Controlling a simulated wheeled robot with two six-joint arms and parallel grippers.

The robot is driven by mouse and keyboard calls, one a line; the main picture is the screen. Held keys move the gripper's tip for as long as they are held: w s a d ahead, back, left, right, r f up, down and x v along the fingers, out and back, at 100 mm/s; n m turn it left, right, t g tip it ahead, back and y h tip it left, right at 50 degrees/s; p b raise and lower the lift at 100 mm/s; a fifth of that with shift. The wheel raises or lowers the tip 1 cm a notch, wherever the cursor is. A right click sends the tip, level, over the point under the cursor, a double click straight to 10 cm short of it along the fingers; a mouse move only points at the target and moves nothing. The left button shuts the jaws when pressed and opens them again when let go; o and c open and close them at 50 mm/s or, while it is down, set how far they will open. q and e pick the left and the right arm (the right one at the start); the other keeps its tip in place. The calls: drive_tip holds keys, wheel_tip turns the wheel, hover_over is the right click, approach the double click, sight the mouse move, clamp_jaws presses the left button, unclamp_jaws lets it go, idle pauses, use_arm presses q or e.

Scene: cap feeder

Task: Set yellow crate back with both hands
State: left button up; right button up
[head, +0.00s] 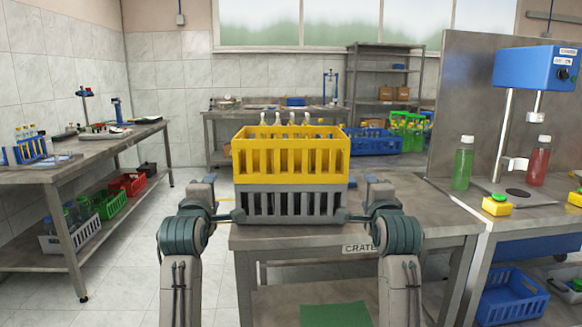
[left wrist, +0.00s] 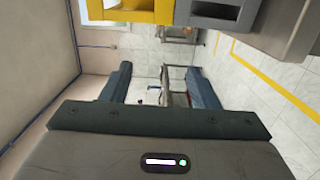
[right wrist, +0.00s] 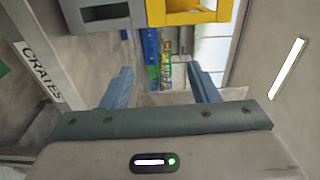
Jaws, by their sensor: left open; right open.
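Several pale bottle tops show above the yellow crate's rim. My left gripper (head: 222,204) is open beside the stack's left side, and my right gripper (head: 360,205) is open beside its right side. Neither holds anything. The yellow crate also shows at the top edge of the left wrist view (left wrist: 125,10) and the right wrist view (right wrist: 200,12), outside the open fingers.
A bench with a capping machine (head: 537,68), a green bottle (head: 463,163) and a red bottle (head: 540,161) stands at right. Blue crate (head: 372,142) and green crate (head: 407,130) are behind. A side table (head: 75,165) stands at left.

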use_arm(q)
drive_tip(key=shift+r, duration=0.2)
use_arm(e)
drive_tip(key=shift+r, duration=0.2)
use_arm(q)
drive_tip(key=shift+w, duration=0.1)
use_arm(e)
drive_tip(key=shift+w, duration=0.1)
use_arm(q)
drive_tip(key=w+d, duration=0.1)
drive_tip(key=w, duration=1.3)
drive_tip(key=shift+d, duration=0.3)
use_arm(e)
drive_tip(key=w+a, duration=0.1)
drive_tip(key=w, duration=1.3)
drive_tip(key=shift+a, duration=0.3)
